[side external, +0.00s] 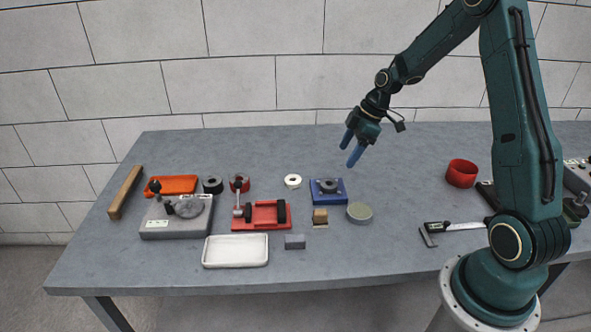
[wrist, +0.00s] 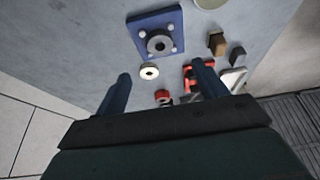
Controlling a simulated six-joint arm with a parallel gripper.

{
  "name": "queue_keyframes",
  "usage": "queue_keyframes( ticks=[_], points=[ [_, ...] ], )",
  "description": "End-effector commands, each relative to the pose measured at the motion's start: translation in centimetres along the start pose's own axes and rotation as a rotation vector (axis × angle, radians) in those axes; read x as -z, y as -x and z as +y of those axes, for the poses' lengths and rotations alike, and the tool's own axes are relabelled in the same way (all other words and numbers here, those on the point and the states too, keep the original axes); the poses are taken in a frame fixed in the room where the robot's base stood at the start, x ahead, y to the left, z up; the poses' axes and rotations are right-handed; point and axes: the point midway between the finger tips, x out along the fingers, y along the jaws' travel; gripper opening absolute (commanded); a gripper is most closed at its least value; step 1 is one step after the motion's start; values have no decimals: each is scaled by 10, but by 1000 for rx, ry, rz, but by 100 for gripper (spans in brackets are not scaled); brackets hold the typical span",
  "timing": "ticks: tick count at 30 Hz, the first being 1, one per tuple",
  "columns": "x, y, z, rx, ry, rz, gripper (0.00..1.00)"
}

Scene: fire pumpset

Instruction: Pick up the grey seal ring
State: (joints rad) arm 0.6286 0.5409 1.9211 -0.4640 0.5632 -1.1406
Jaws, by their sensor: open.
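A dark grey ring (side external: 328,186) sits on a blue square plate (side external: 315,196) near the middle of the table. In the wrist view the grey ring (wrist: 159,35) lies on the blue plate (wrist: 140,22), with studs or bolts around it, ahead of my fingers. My gripper (side external: 349,153) is open and empty, in the air above and to the right of the plate. In the wrist view its two blue fingers (wrist: 163,72) stand wide apart. A second dark ring (side external: 212,185) lies farther left on the table; I cannot tell its material.
A cream ring (side external: 292,181) lies left of the plate. A brown block (side external: 320,216) and a round greenish disc (side external: 359,212) are in front. A red fixture (side external: 262,217), a white tray (side external: 236,263) and a grey block (side external: 295,242) stand left. A red cup (side external: 461,173) and caliper (side external: 455,226) are right.

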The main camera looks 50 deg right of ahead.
Motion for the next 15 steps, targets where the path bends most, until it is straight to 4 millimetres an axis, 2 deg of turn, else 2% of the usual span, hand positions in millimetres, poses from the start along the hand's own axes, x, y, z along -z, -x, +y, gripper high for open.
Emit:
queue_keyframes(
  ticks=[3,9,15],
  points=[
    [0,-20,-1,4,0,-1,71],
    [0,-46,-1,3,-1,-1,71],
    [0,-57,0,0,-1,-1,71]
  ],
)
